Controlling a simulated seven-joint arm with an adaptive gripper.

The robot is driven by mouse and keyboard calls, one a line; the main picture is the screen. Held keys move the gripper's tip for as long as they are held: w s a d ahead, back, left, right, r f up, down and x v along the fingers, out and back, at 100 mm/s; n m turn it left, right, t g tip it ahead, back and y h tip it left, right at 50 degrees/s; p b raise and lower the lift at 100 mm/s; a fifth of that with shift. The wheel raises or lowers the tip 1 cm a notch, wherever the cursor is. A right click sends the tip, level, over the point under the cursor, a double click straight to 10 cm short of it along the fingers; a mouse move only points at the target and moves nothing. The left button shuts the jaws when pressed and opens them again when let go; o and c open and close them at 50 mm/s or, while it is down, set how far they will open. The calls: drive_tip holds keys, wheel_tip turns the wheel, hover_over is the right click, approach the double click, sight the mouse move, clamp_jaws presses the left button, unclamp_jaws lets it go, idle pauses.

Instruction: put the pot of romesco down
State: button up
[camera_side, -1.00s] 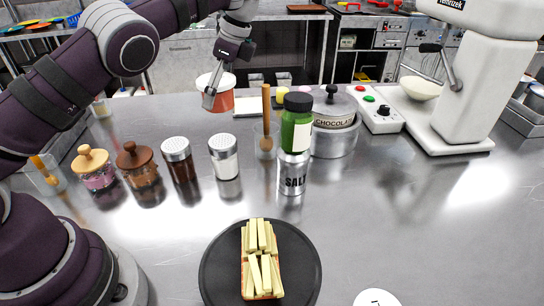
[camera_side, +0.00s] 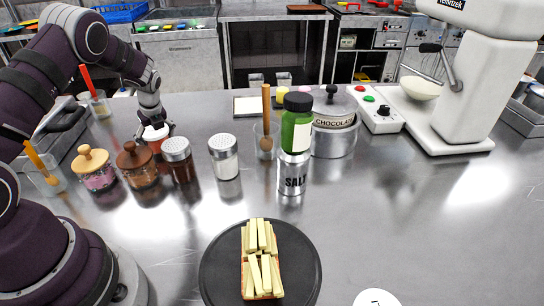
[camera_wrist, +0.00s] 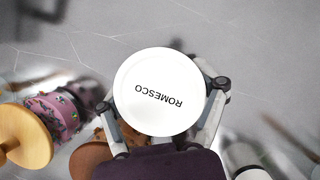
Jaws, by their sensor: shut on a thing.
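The pot of romesco (camera_side: 155,133) has a white lid and a red-orange body, and stands behind the row of jars on the left of the steel counter. Its lid (camera_wrist: 160,78), printed ROMESCO, fills the middle of the wrist view. My gripper (camera_side: 154,126) reaches down on it from above, with a finger on each side of the pot in the wrist view (camera_wrist: 164,102). The pot looks upright. Its lower part is hidden behind the brown jar and the dark shaker, so I cannot tell whether its base touches the counter.
Close in front are a pink jar (camera_side: 96,172), a brown jar (camera_side: 138,167), a dark shaker (camera_side: 180,163) and a white shaker (camera_side: 224,158). A glass with a red-handled tool (camera_side: 99,106) is behind left. The counter (camera_side: 205,112) right of the pot is bare.

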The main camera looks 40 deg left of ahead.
drive_tip(key=shift+f, duration=0.5)
drive_tip(key=shift+f, duration=0.15)
drive_tip(key=o, duration=1.2)
drive_tip(key=shift+o, duration=0.2)
drive_tip(key=w+v, duration=0.1)
drive_tip(key=v, duration=1.1)
drive_tip(key=s+d+r+n+t+h, duration=0.2)
drive_tip(key=s+d+r+n, duration=0.2)
drive_tip(key=d+n, duration=0.4)
drive_tip(key=s+d+r+n+t+h, duration=0.2)
drive_tip(key=s+d+r+n, duration=0.3)
drive_tip(key=d+n, duration=0.3)
drive_tip(key=shift+d+r+n, duration=0.3)
drive_tip(key=shift+d+r, duration=0.15)
drive_tip(key=shift+d, duration=0.15)
drive_tip(key=shift+o, duration=0.2)
drive_tip(key=s+d+n, duration=0.2)
drive_tip(key=s+n, duration=0.1)
drive_tip(key=shift+f+n+t+h, duration=0.2)
drive_tip(key=shift+n+t+h, duration=0.1)
drive_tip(key=shift+t, duration=0.1)
